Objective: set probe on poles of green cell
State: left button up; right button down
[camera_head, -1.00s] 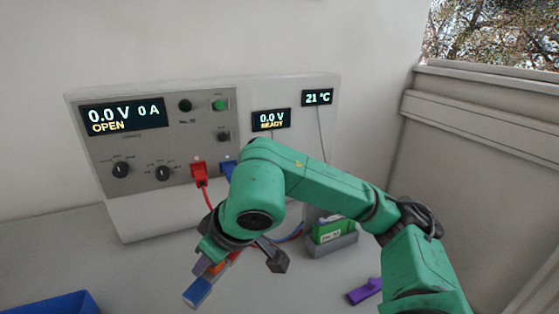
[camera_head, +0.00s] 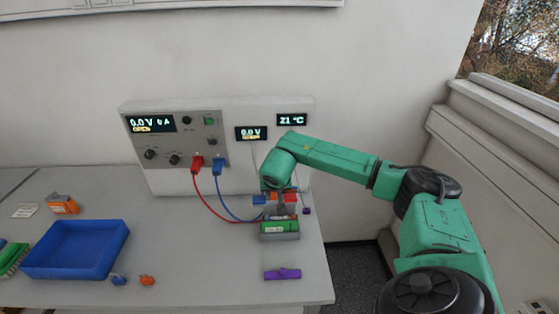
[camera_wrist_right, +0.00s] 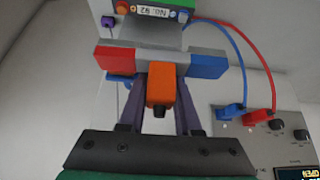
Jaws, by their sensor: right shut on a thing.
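The probe (camera_wrist_right: 122,60) is a bar with a red end, a grey middle, a blue end and an orange grip. My right gripper (camera_wrist_right: 160,84) is shut on the orange grip with its purple fingers. In the head view the probe (camera_head: 291,198) is at the green cell (camera_head: 275,224), with the right gripper (camera_head: 279,206) around it from above. The green cell sits in a grey holder (camera_head: 281,237) and shows partly in the wrist view (camera_wrist_right: 186,4). The contact between probe and poles is hidden. My left gripper is not in view.
Red and blue cables run from the cycler panel (camera_head: 207,128) to the probe. A purple piece (camera_head: 282,274) lies in front of the holder. A blue tray (camera_head: 75,275) and an orange cell (camera_head: 62,204) are at left. The table's middle is mostly clear.

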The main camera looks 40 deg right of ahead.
jog(key=f, duration=0.1)
jog(key=s+f+b, duration=0.1)
jog(key=f, duration=0.1)
jog(key=d+f+b, duration=0.1)
jog(key=shift+s+f, duration=0.15)
jog(key=shift+s, duration=0.15)
jog(key=shift+w+d+f+b, duration=0.25)
jog(key=shift+w+f+b, duration=0.1)
jog(key=shift+f, duration=0.1)
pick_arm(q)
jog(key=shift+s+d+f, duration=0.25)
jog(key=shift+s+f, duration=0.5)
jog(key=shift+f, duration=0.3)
pick_arm(e)
jog(key=shift+w+d+f, duration=0.15)
jog(key=shift+w+d, duration=0.1)
jog(key=shift+w, duration=0.1)
jog(key=shift+s, duration=0.1)
